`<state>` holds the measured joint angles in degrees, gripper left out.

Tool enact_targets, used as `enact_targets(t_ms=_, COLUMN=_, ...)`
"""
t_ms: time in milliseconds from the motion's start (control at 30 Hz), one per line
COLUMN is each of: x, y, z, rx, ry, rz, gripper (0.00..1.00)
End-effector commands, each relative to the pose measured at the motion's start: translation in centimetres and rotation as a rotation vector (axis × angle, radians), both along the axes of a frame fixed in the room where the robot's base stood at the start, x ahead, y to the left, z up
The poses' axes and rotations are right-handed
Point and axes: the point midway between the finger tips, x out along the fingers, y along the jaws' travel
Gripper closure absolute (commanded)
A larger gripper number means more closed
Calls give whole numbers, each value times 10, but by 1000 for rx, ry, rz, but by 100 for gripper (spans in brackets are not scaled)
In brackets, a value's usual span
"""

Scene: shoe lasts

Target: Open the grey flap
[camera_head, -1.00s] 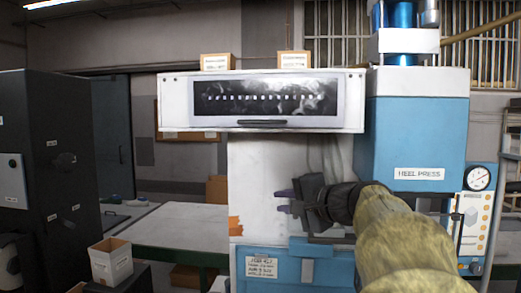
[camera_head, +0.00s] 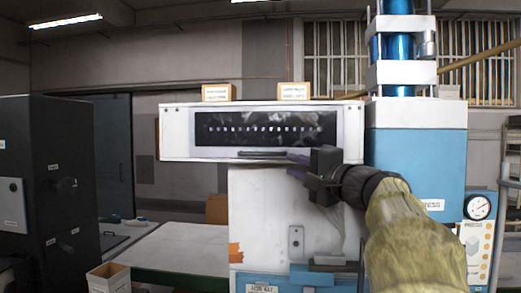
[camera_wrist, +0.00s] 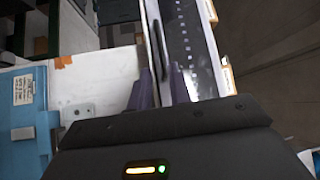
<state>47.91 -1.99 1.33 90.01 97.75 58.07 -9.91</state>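The grey flap (camera_head: 264,129) is a panel with a dark window, set in the front of a long white box (camera_head: 175,135). It looks shut, lying flush in the box front. A dark bar handle (camera_head: 262,154) runs along its lower edge. My gripper (camera_head: 292,165) is at the lower right part of the flap, just right of and slightly below the handle, with its purple fingers apart and nothing between them. In the wrist view, the fingers (camera_wrist: 161,75) point along the flap (camera_wrist: 185,45), with the dark handle (camera_wrist: 157,40) ahead between them; contact cannot be told.
Two small labelled boxes (camera_head: 218,92) (camera_head: 293,91) stand on top of the white box. A blue and white press (camera_head: 415,150) with a gauge (camera_head: 478,207) is close on the right. A black cabinet (camera_head: 35,190) stands at left. Open space lies left of the white box.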

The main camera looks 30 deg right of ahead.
Motion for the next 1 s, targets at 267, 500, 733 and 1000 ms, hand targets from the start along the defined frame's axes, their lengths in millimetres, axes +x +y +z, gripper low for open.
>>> enact_targets(t_ms=267, x=49, y=10, z=11, rx=3, ry=3, rz=2, gripper=80)
enact_targets(t_ms=500, x=90, y=18, z=17, rx=3, ry=2, rz=3, gripper=80)
enact_targets(t_ms=733, x=123, y=25, z=20, rx=3, ry=1, rz=2, gripper=80)
enact_targets(t_ms=1000, x=132, y=28, z=18, rx=0, ry=1, rz=0, gripper=80)
